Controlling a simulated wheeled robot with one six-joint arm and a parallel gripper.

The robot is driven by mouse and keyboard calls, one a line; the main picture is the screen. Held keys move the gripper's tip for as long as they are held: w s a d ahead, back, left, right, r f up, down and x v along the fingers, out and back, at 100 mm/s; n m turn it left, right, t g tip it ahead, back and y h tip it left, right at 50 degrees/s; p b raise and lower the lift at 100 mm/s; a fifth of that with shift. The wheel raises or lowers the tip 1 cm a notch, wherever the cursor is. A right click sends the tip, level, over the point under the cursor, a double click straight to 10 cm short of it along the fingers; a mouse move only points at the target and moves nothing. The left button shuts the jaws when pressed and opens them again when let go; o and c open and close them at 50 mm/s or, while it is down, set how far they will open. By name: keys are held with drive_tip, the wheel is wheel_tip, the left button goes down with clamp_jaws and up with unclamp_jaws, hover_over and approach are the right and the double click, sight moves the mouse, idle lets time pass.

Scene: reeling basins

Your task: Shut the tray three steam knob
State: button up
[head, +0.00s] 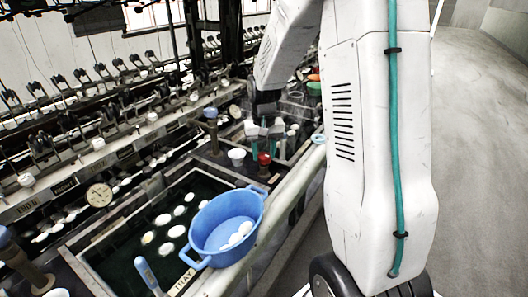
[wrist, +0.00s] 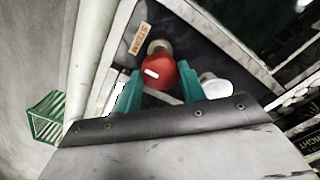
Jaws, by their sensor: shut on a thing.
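The red steam knob (wrist: 158,73) with a white mark on it sits beside a tan STEAM label (wrist: 141,38) in the wrist view. My gripper (wrist: 160,70) has its two teal fingers on either side of the knob and is shut on it. In the head view the red knob (head: 264,159) shows just below my gripper (head: 264,133), at the basin's front rail. The knob's stem is mostly hidden. I cannot read a tray number by it.
A blue basin (head: 226,226) holding white cocoons stands on the near edge of a dark water tray with floating cocoons. A white cup (wrist: 214,86) is close to the right finger. A green basket (wrist: 47,117) lies at left. A gauge (head: 99,195) is on the bench. Floor at right is clear.

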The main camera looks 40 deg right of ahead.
sight(264, 155)
idle(0.3)
drive_tip(key=o, duration=1)
drive_tip(key=shift+c, duration=0.2)
drive_tip(key=shift+r, duration=3.95)
